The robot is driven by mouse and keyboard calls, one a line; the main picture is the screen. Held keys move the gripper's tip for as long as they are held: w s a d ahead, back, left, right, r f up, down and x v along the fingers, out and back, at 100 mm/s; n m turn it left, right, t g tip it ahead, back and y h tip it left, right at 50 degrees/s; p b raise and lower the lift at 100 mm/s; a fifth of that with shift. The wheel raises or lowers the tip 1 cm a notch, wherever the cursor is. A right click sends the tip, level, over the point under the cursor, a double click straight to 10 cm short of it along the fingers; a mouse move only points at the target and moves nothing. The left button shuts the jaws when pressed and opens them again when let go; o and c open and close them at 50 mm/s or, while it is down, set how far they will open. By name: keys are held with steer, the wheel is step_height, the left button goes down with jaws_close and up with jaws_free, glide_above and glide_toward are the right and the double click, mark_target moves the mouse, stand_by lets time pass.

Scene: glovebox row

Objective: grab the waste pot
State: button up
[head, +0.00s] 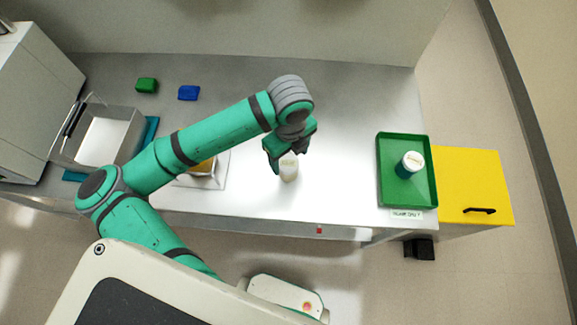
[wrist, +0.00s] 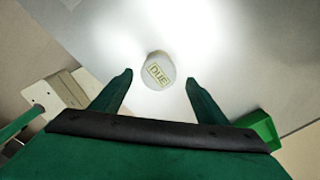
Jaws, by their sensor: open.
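A white pot (head: 289,172) stands upright on the steel bench, just below my gripper (head: 284,155). In the wrist view its round lid (wrist: 158,71) carries a label on which I read "DUE"; whether this is the waste pot I cannot tell for certain. My gripper (wrist: 159,77) is open, with a fingertip on either side of the lid in the picture and gaps on both sides. I cannot tell whether the fingertips are down at the lid's height.
A pale tray (head: 222,172) with something yellow is partly behind my arm. A metal bin (head: 135,125) stands at left. Green (head: 146,85) and blue (head: 189,93) blocks lie at the back. A yellow cabinet (head: 475,180) adjoins the bench. Bench right of the pot is clear.

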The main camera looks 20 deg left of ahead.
mark_target(288, 163)
steer(key=shift+s+a+f, duration=0.1)
steer(key=shift+a+f, duration=0.05)
steer(key=shift+f, duration=2.9)
steer(key=c, duration=1.2)
